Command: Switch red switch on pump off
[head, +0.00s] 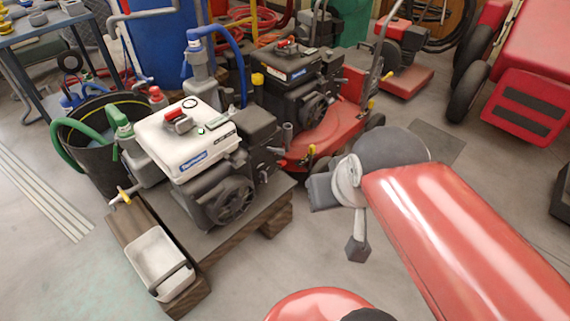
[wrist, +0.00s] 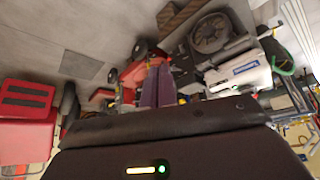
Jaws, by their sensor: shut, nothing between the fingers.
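The pump (head: 190,148) has a white top with a blue label and sits on a low wooden platform at centre left. Its red switch (head: 180,121) stands on the white top; I cannot tell its setting. In the wrist view the pump (wrist: 240,76) appears upside down at the right, and its red switch cannot be made out. My gripper (wrist: 157,88) shows there as two purplish fingers, shut together and empty, left of the pump. In the head view my arm is right of the pump, clear of it, and the fingertips cannot be made out.
A black engine with a red switch (head: 287,43) stands behind the pump, near a red mower (head: 318,140). A black bucket (head: 90,135) with a green hose is at left. A white tray (head: 160,262) lies in front.

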